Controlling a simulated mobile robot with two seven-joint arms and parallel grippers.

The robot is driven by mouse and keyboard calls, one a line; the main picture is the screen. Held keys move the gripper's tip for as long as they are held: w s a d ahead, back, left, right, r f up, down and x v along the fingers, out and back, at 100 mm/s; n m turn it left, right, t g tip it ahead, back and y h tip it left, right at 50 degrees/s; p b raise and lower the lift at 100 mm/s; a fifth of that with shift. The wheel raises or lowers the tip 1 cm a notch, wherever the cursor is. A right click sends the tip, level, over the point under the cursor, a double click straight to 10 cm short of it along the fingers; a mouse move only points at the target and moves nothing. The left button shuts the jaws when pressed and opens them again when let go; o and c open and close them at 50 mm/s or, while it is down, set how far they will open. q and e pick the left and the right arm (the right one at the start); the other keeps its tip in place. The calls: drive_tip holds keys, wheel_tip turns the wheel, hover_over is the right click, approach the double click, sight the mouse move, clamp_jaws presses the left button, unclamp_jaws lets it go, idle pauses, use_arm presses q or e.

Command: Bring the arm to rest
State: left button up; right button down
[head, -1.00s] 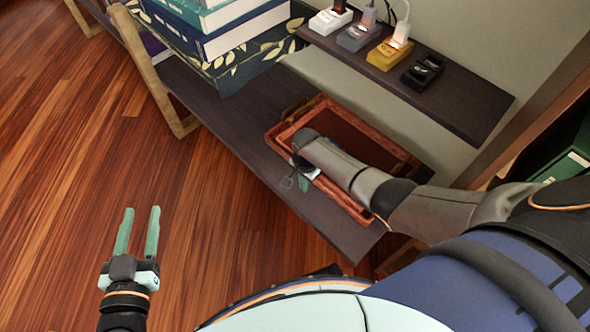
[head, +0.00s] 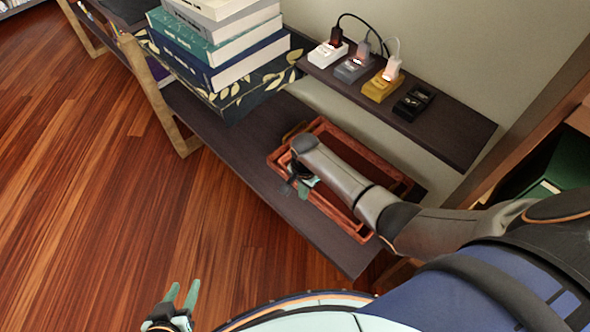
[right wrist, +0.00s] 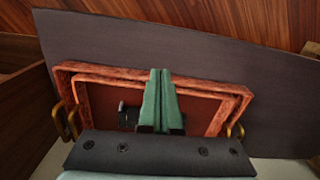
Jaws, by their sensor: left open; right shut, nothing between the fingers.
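My right arm reaches in from the right in the head view, over a red-brown tray (head: 335,215) on the low dark shelf. My right gripper (head: 302,190) is mostly hidden by its own wrist there. In the right wrist view its green fingers (right wrist: 160,75) are shut together with nothing between them, in front of the tray (right wrist: 215,83). Whether they touch the tray I cannot tell. My left gripper (head: 182,294) is at the bottom of the head view, open and empty above the wood floor.
The low shelf (head: 232,160) holds a stack of books (head: 225,45) on a dark leaf-patterned box (head: 245,92). A narrow upper shelf (head: 440,135) carries several small chargers, including a yellow one (head: 382,86). The floor (head: 110,190) at left is clear.

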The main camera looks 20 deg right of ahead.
drive_tip(key=shift+r, duration=0.1)
drive_tip(key=s+a+r+n+t+y, duration=0.2)
drive_tip(key=s+a+n+t, duration=0.45)
drive_tip(key=s+n, duration=0.45)
use_arm(q)
drive_tip(key=s+a+r+p, duration=0.1)
drive_tip(key=a+r+p, duration=0.2)
drive_tip(key=r+p, duration=0.8)
drive_tip(key=p, duration=0.4)
drive_tip(key=shift+s+r+n+y, duration=0.25)
drive_tip(key=shift+r+n+y, duration=0.05)
drive_tip(key=shift+y, duration=0.1)
use_arm(e)
drive_tip(key=s+r+n+t, duration=0.1)
drive_tip(key=s+r+n, duration=0.1)
drive_tip(key=r, duration=0.7)
drive_tip(key=s+d+r+n+t, duration=0.1)
drive_tip(key=s+r+n+t, duration=0.1)
drive_tip(key=r, duration=0.8)
drive_tip(key=shift+s, duration=0.9)
use_arm(q)
drive_tip(key=shift+a, duration=0.1)
use_arm(e)
drive_tip(key=shift+d, duration=0.1)
